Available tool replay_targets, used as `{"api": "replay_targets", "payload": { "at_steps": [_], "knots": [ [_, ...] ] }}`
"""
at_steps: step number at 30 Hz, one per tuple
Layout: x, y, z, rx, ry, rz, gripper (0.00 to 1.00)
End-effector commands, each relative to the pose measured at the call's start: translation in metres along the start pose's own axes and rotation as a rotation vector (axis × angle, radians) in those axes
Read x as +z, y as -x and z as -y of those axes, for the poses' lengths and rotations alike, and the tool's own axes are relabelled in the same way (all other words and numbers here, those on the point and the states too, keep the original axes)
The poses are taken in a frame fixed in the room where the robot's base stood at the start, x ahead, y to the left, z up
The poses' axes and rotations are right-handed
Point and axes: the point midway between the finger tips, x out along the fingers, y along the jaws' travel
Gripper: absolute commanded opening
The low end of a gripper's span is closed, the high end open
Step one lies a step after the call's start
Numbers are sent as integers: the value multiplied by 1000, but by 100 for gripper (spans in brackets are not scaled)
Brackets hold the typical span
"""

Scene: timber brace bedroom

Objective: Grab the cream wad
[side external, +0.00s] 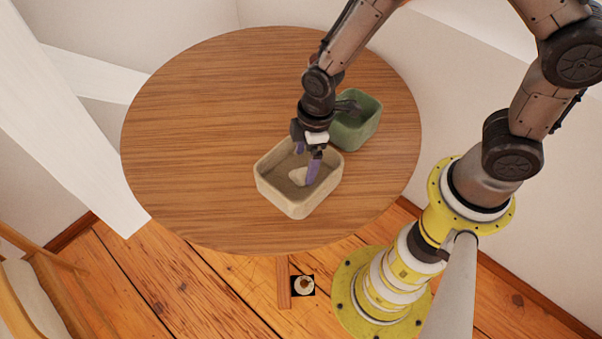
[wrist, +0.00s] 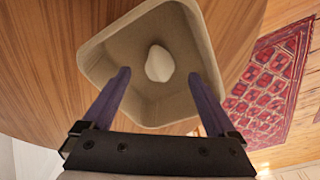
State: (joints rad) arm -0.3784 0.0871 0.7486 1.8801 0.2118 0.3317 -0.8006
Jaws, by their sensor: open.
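The cream wad (side external: 298,176) lies on the floor of a beige square bin (side external: 289,206) on the round table. In the wrist view the wad (wrist: 159,64) is a pale rounded lump near the middle of the bin (wrist: 101,62). My gripper (side external: 311,166) points down into the bin, with one purple finger showing close beside the wad. In the wrist view my gripper (wrist: 158,78) is open, its two fingers apart with the wad ahead between them. I see no contact with the wad. Part of the wad is hidden behind a finger in the side view.
A green bin (side external: 357,128) stands right behind the beige bin, near my wrist. The round wooden table (side external: 190,130) is clear on its left side. The beige bin's walls surround the wad. A red patterned rug (wrist: 268,88) lies on the floor beyond the table.

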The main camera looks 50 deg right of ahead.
Motion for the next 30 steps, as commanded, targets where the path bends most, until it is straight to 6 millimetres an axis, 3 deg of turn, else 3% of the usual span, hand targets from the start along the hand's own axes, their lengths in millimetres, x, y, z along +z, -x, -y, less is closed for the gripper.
{"api": "replay_targets", "payload": {
  "at_steps": [9, 18, 30],
  "knots": [
    [0, -41, 0, -1, 0, 3, 92],
    [0, -44, 0, 0, 0, 2, 91],
    [0, -44, 0, 0, 0, 2, 19]
  ]
}}
